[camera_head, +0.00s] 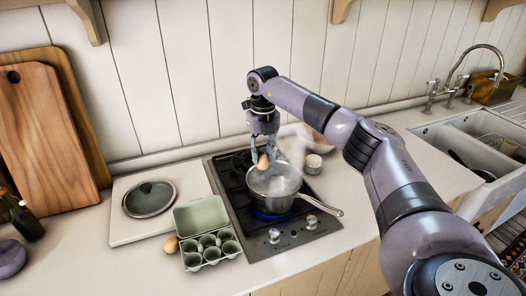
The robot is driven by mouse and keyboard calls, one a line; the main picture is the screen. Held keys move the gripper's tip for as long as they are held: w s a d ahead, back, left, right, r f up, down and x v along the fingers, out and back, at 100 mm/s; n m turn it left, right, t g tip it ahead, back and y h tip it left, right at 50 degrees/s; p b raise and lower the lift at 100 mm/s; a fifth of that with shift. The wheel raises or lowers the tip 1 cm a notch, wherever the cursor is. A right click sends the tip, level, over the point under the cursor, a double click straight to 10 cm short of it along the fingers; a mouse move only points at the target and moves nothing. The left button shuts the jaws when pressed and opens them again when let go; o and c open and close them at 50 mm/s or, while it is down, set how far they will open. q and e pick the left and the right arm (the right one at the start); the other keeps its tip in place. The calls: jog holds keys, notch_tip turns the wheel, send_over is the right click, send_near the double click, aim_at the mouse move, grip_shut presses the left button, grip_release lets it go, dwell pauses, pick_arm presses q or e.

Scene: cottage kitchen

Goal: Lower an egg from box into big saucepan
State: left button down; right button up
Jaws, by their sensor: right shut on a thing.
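My right gripper (266,149) is shut on a brown egg (263,162) and holds it over the big saucepan (288,199), near its far left rim. The steel saucepan stands on the black hob, with its handle pointing to the lower right. A blue flame shows under it and steam rises above it. The green egg box (188,216) stands open on the counter to the left of the hob, and its cups look empty. Another brown egg (171,245) lies on the counter beside the box. My left gripper is not in view.
A glass lid (149,198) lies on a white board (126,235) to the left. Wooden boards (38,125) lean on the wall. A small white jar (313,164) stands behind the pan. A sink (466,148) is at the right. Dark bottles (24,219) stand at the left edge.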

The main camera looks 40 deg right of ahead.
aim_at(263, 168)
jog(key=shift+f+b, duration=1.15)
jog(key=shift+f, duration=1.65)
jog(key=shift+f+b, duration=1.3)
jog(key=shift+f, duration=1.4)
jog(key=o, duration=0.9)
notch_tip(263, 168, up, 12)
dwell(0.3)
